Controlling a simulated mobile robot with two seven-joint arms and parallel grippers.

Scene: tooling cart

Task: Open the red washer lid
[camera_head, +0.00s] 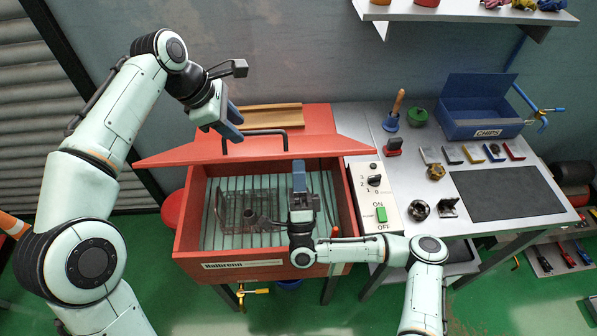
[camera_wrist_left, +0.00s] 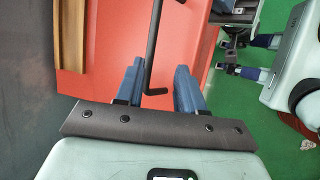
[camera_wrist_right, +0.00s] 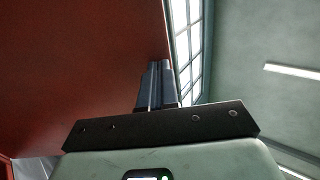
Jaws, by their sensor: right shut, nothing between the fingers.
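The red washer (camera_head: 186,225) stands below me with its front facing me. Its red lid (camera_head: 315,122) is raised at a tilt, and the interior shows beneath it. A dark bar handle (camera_head: 255,133) is on the lid. My left gripper (camera_head: 236,122) is open above the handle's left end; in the left wrist view the handle (camera_wrist_left: 152,45) appears between the spread fingers, not gripped. My right gripper (camera_head: 299,163) is shut and empty, pointing up at the lid's front edge from over the basin. In the right wrist view its fingers overlap the lid's underside edge (camera_wrist_right: 80,70); contact is unclear.
A wire basket (camera_head: 232,210) sits in the washer. A control panel (camera_head: 375,195) with a knob and green switch is at its right. The bench beyond holds a dark mat (camera_head: 505,192), a blue chips bin (camera_head: 480,127) and small tools. A shelf (camera_head: 470,14) hangs above.

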